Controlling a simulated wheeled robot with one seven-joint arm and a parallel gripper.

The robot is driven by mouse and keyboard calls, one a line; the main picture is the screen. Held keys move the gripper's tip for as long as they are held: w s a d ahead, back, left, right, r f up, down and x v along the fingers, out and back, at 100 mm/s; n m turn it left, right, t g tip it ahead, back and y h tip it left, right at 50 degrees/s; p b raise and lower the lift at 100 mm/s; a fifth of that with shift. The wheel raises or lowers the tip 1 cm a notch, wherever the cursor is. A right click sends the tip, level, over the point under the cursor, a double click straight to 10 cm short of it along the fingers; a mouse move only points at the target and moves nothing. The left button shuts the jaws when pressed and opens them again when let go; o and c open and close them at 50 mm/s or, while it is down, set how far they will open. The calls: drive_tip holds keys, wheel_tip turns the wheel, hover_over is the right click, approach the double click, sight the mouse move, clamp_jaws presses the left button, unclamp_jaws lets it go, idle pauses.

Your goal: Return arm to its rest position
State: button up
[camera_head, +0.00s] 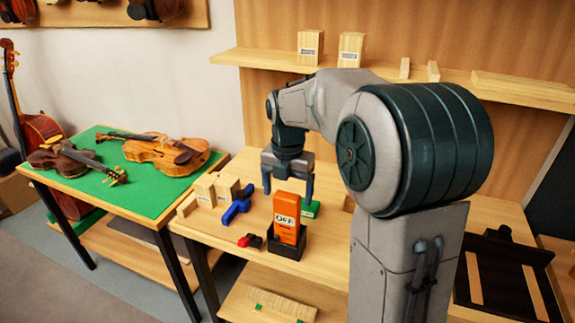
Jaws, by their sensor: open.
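My arm reaches over the wooden bench (225,232) from the right of the head view. My gripper (288,196) points down above the bench with its two fingers apart. I see nothing between the fingers. An orange box with a dark-lettered label (287,217) stands upright in a black holder (288,245), in front of and below the gripper. I cannot tell how much height separates them. A green object with a pale top (311,209) lies behind the box, near the right finger, and is partly hidden. My arm hides the bench's right part.
A blue tool (235,206), wood blocks (204,191) and a small red-and-black item (249,241) lie left of the gripper. Violins (167,153) lie on a green-topped table (150,195) at left. A shelf (268,60) with wood blocks runs behind my arm.

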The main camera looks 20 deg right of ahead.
wheel_tip(320, 180, up, 9)
drive_tip(key=s+f+m+t, duration=0.1)
drive_tip(key=s+f+m, duration=0.4)
drive_tip(key=s+m, duration=0.5)
drive_tip(key=s+f+m+t, duration=0.2)
drive_tip(key=s+f+m, duration=0.3)
drive_tip(key=s+m, duration=0.6)
drive_tip(key=m, duration=0.7)
drive_tip(key=shift+m, duration=0.4)
